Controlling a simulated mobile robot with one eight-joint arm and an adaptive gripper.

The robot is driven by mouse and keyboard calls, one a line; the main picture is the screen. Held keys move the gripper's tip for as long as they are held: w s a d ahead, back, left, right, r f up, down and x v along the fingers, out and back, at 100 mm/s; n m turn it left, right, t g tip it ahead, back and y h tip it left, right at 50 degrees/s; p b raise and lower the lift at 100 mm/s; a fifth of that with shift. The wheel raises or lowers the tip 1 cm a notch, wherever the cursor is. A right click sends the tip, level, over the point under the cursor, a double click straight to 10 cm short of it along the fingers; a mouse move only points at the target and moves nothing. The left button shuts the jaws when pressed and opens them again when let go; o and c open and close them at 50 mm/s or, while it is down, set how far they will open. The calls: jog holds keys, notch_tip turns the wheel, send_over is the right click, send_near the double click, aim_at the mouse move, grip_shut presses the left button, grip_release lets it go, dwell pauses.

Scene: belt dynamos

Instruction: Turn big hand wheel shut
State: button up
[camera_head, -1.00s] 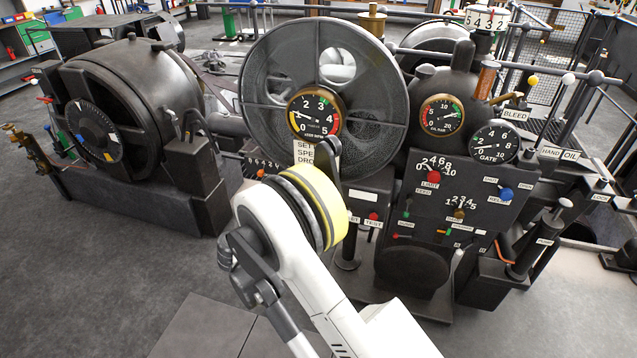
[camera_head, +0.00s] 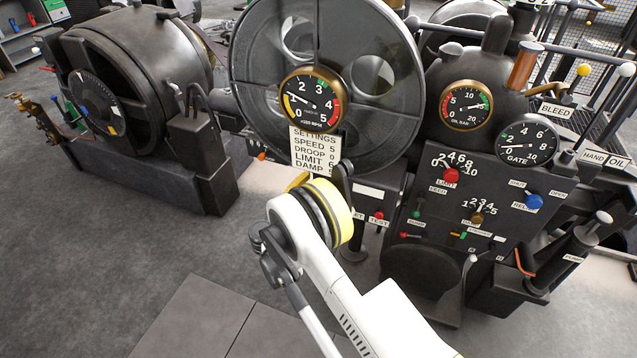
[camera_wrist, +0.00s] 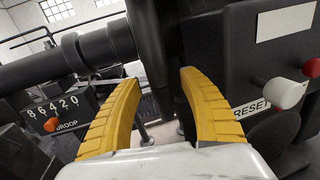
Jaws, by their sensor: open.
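A large dark wheel (camera_head: 395,105) with round holes stands upright at the top middle of the head view, partly behind a brass-rimmed gauge and a settings card. I cannot tell for sure that it is the big hand wheel. My gripper (camera_wrist: 159,76) is open in the wrist view, its two yellow ribbed fingers apart. A dark upright part shows beyond and between them; I see no contact. In the head view my gripper is mostly hidden behind my white arm, low in front of the large wheel.
A control panel (camera_head: 480,190) with knobs, small levers and gauges is on the right. A dark drum machine (camera_head: 150,60) stands on the left. The grey floor (camera_head: 120,270) front left is clear.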

jog(key=shift+x, duration=0.8)
grip_shut()
jog(key=shift+g+y, duration=0.5)
jog(key=shift+g, duration=0.3)
jog(key=r+p, duration=0.4)
jog(key=r, duration=0.1)
jog(key=shift+s+r, duration=0.2)
jog(key=shift+s, duration=0.05)
jog(key=shift+r+n+g, duration=0.25)
jog(key=shift+n+g, duration=0.05)
jog(key=shift+g, duration=0.1)
jog(key=shift+a+f, duration=0.1)
grip_release()
jog(key=shift+s, duration=0.1)
